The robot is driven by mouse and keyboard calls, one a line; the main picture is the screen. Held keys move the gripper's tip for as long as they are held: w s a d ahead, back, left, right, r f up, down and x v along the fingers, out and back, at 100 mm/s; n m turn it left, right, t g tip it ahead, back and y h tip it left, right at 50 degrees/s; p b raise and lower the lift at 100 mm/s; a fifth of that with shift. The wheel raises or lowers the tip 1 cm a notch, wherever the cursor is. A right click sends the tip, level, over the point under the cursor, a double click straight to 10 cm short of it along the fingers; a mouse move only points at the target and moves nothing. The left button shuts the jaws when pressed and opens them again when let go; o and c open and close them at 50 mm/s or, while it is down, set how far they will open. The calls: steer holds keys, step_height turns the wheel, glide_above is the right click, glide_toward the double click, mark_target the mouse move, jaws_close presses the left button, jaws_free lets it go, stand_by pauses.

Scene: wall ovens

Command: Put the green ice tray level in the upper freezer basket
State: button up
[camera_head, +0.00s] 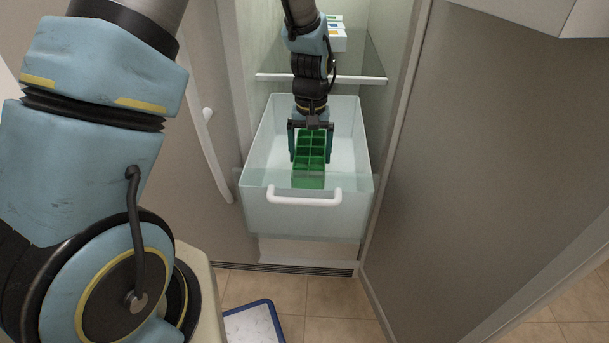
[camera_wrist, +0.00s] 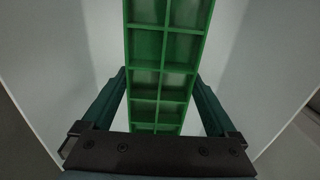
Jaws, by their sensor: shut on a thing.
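The green ice tray (camera_head: 309,160) is a long tray with two rows of square cells. My gripper (camera_head: 310,150) is shut on it, with one finger on each long side, and points down into the freezer basket (camera_head: 306,212). The basket is pale, see-through and pulled out, with a white front handle. The tray is within the basket's walls; I cannot tell whether it touches the floor or is fully level. In the wrist view the tray (camera_wrist: 165,45) runs away between the fingers (camera_wrist: 162,95), its open cells facing the camera.
A shelf with a white front edge (camera_head: 320,79) crosses just above the back of the basket. Small white boxes (camera_head: 336,38) stand higher up. Open doors flank the basket, the right one (camera_head: 490,130) close by. A blue-rimmed white tray (camera_head: 252,325) lies on the floor.

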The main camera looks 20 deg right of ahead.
mark_target(310, 151)
steer(key=shift+f+b, duration=0.4)
steer(key=shift+f, duration=2.85)
steer(key=shift+f, duration=0.2)
steer(key=o, duration=1.5)
steer(key=shift+o, duration=0.2)
step_height(310, 151, up, 12)
steer(key=shift+r+p, duration=0.2)
steer(key=shift+p, duration=0.75)
